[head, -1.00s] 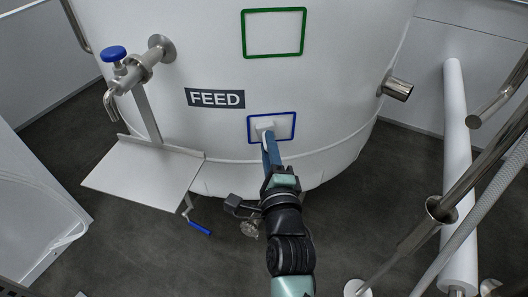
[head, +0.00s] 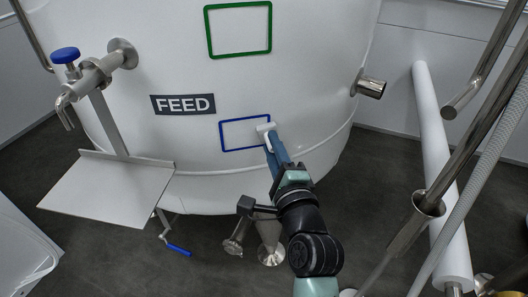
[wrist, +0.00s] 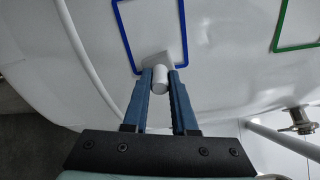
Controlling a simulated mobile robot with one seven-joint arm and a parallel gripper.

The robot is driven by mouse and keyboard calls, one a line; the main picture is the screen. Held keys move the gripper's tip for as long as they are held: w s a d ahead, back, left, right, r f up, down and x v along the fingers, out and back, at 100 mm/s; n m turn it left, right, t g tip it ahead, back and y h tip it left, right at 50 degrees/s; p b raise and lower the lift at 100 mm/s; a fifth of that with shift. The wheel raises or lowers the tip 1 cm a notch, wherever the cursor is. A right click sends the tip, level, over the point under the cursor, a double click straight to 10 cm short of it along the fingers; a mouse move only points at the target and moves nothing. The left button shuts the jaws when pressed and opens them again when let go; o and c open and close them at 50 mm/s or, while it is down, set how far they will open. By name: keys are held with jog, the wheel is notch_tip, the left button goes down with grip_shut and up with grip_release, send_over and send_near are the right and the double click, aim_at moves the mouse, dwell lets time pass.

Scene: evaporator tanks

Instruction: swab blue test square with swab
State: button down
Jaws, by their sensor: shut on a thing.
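The blue test square (head: 222,137) is a blue outline on the white tank wall, right of and below the FEED label. It also shows in the wrist view (wrist: 125,40). My gripper (head: 272,146) is shut on the white swab (head: 266,127). In the wrist view, the blue fingers (wrist: 160,84) pinch the swab's round handle (wrist: 160,75). The swab's flat head lies at the square's right edge in the head view and overlaps that outline. It looks to be against the wall, but I cannot tell if it touches.
A green square (head: 240,56) is higher on the tank (head: 310,80). A blue-handled valve (head: 92,75) and a flat shelf (head: 110,192) stand out at left. A short pipe stub (head: 370,87) juts out at right, with steel pipes (head: 440,170) beyond it.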

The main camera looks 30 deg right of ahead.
jog(key=shift+w+r+p, duration=0.1)
jog(key=shift+p, duration=0.25)
jog(key=shift+w+a+r+p, duration=0.1)
jog(key=shift+w+a+p, duration=0.1)
jog(key=shift+a+p, duration=0.3)
jog(key=shift+w+a+p, duration=0.2)
jog(key=shift+a+p, duration=0.25)
jog(key=shift+a, duration=0.1)
jog(key=shift+w+a+p, duration=0.2)
jog(key=shift+a+p, duration=0.25)
jog(key=shift+a, duration=0.05)
jog(key=shift+w+a+r+p, duration=0.1)
jog(key=shift+w+a+p, duration=0.1)
jog(key=shift+a+p, duration=0.6)
jog(key=shift+w+a+f+p, duration=0.2)
jog(key=shift+a+p, duration=0.45)
jog(key=shift+p, duration=0.4)
jog(key=shift+w+a+r+p, duration=0.15)
jog(key=shift+a+p, duration=0.25)
jog(key=shift+p, duration=0.55)
jog(key=shift+w+a+p, duration=0.1)
jog(key=shift+a+p, duration=0.45)
jog(key=shift+p, duration=0.55)
jog(key=shift+a+f+p, duration=0.2)
jog(key=shift+a+p, duration=0.15)
jog(key=shift+p, duration=0.25)
